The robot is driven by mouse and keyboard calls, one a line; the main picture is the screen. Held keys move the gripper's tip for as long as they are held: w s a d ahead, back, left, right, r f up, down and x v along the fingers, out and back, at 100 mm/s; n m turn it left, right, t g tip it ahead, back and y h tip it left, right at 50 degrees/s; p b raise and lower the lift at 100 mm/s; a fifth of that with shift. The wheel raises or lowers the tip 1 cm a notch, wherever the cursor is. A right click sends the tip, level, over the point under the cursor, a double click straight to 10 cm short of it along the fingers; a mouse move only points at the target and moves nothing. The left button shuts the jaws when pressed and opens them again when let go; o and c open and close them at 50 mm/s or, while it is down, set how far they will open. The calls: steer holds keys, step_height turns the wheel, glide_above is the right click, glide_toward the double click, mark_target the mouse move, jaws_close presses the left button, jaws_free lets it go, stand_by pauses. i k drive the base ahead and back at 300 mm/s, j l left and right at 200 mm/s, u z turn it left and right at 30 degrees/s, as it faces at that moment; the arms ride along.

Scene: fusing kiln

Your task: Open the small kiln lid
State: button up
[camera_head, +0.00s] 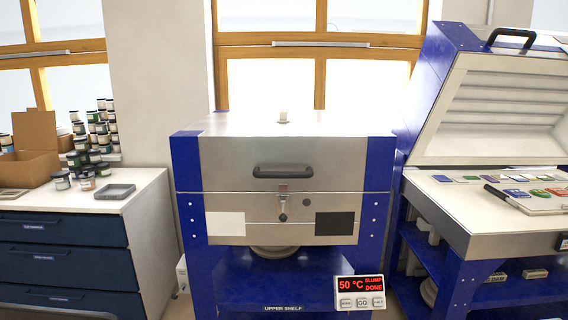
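The small kiln (230,229) stands in the middle of the head view, a steel box on a blue frame. Its lid (225,158) is down, with a thin seam between it and the lower body. A dark bar handle (283,171) sits on the lid's front. A latch (282,200) lies below the handle, across the seam; I cannot tell whether it is fastened. A small knob or plug (283,117) stands on the lid's top. A controller (362,291) at the lower right reads 50 °C, SLUMP DONE. My gripper is not in view.
A larger kiln (468,85) with a raised lid stands close on the right, with glass pieces on its bed. On the left, a drawer cabinet (140,215) carries jars (103,125), a cardboard box (35,140) and a grey tray (115,191). Windows are behind.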

mark_target(225, 150)
steer(key=i+l, duration=0.25)
steer(key=l, duration=0.2)
steer(key=i+l, duration=0.25)
steer(key=l, duration=0.15)
steer(key=i+l, duration=0.3)
steer(key=l, duration=0.15)
steer(key=j+u, duration=0.05)
